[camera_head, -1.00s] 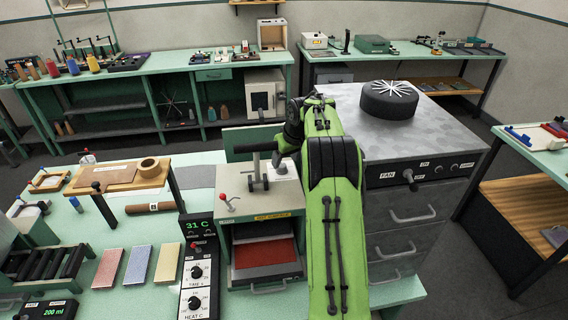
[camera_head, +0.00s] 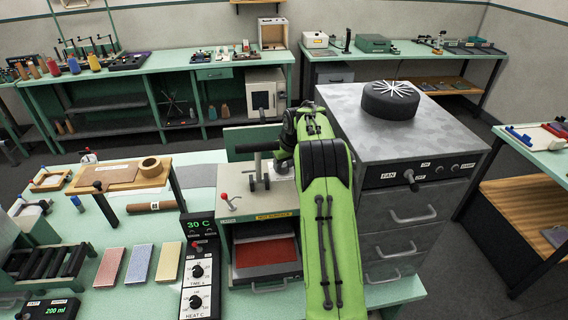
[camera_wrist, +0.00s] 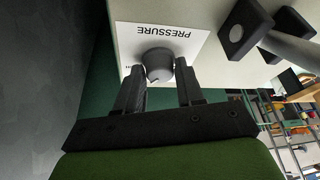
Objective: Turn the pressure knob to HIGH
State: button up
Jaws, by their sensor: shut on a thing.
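The pressure knob (camera_wrist: 158,64) is a round dark grey knob on a white plate (camera_wrist: 188,40) lettered PRESSURE, which appears tilted in the wrist view. My gripper (camera_wrist: 161,76) has one dark finger on each side of the knob and is shut on it. Most of the small scale lettering is hidden by the fingers, so the exact setting cannot be read. In the head view my green arm reaches over the beige press (camera_head: 228,206) and hides the knob.
A black lever handle (camera_head: 254,147) stands up on top of the press, close to my arm. The press has a red bed (camera_head: 265,251) inside. A grey cabinet (camera_head: 440,140) with a fan stands just right. A control box (camera_head: 197,283) stands to the left of the press.

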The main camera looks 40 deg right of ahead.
jog(key=shift+a+m+h, duration=0.15)
jog(key=shift+m+h, duration=0.35)
jog(key=shift+m, duration=0.7)
jog(key=o, duration=1)
jog(key=shift+r, duration=0.1)
jog(key=v, duration=1.5)
jog(key=shift+r+b, duration=0.3)
jog(key=shift+b, duration=0.15)
